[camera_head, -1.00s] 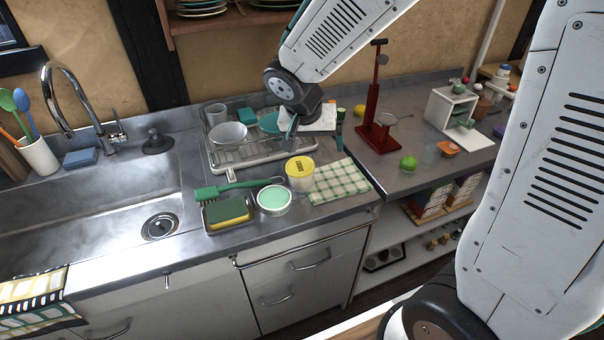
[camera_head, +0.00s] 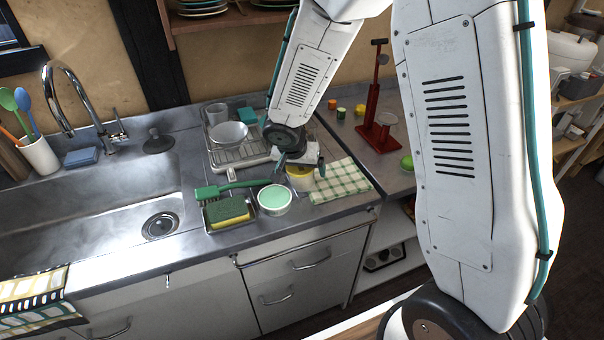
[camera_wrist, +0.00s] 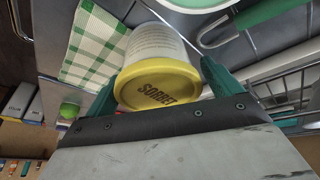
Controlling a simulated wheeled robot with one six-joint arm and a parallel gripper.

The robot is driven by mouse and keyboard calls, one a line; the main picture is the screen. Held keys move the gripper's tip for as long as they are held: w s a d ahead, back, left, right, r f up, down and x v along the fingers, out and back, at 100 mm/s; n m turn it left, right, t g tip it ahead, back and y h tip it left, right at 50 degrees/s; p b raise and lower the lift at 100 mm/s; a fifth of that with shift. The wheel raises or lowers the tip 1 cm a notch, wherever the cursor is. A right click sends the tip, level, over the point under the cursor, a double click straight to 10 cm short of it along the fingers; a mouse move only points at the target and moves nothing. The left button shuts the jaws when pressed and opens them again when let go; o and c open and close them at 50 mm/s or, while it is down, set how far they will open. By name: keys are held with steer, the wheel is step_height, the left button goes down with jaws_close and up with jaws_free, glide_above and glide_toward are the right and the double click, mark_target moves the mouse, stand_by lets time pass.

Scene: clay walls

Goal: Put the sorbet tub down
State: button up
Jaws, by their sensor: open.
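The sorbet tub (camera_head: 300,181) stands upright on the steel counter between the green-filled bowl and the checked cloth. In the wrist view its yellow lid, marked SORBET (camera_wrist: 156,90), faces the camera, with its pale side beyond. My gripper (camera_head: 300,164) is over the tub and hides most of its lid in the head view. In the wrist view my gripper (camera_wrist: 160,72) is open, with one green finger on each side of the tub. Whether the fingers touch the tub I cannot tell.
The bowl with green contents (camera_head: 274,199) is close on the left, with a sponge tray (camera_head: 229,213) and green brush (camera_head: 232,187) beyond it. The checked cloth (camera_head: 341,181) lies right. The dish rack (camera_head: 238,156) is behind; the sink (camera_head: 95,215) is further left.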

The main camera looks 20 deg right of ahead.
steer(key=c, duration=1.1)
